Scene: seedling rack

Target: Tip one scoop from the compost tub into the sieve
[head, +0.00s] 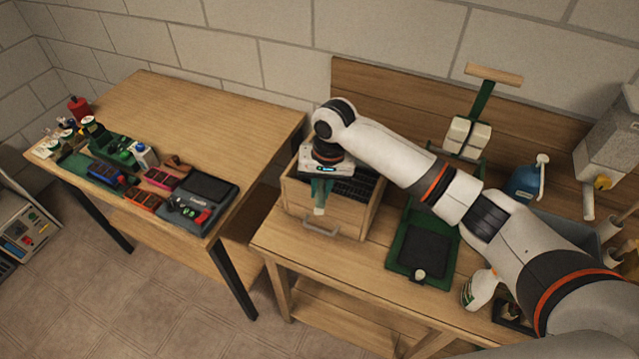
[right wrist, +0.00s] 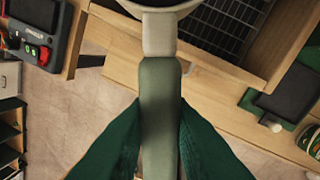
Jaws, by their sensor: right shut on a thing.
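The sieve (head: 298,197) is an open wooden box with a dark mesh and a metal front handle, on the near bench; its wall (right wrist: 294,38) and mesh show at the upper right of the right wrist view. My right gripper (head: 321,190) is above the box's left front part, shut on a scoop's grey-green handle (right wrist: 161,112). The scoop's pale neck and rim show at the top edge of the wrist view, with something dark inside; the rest of the bowl is cut off. A grey tub (head: 592,238), likely the compost tub, is partly behind my right arm. My left gripper is not in view.
A green tray with a dark panel (head: 425,250) lies right of the box. A white bottle (head: 480,289), a blue jug (head: 525,181) and a wood-handled green tool (head: 484,105) stand nearby. The left table (head: 190,110) holds small parts; its back is clear.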

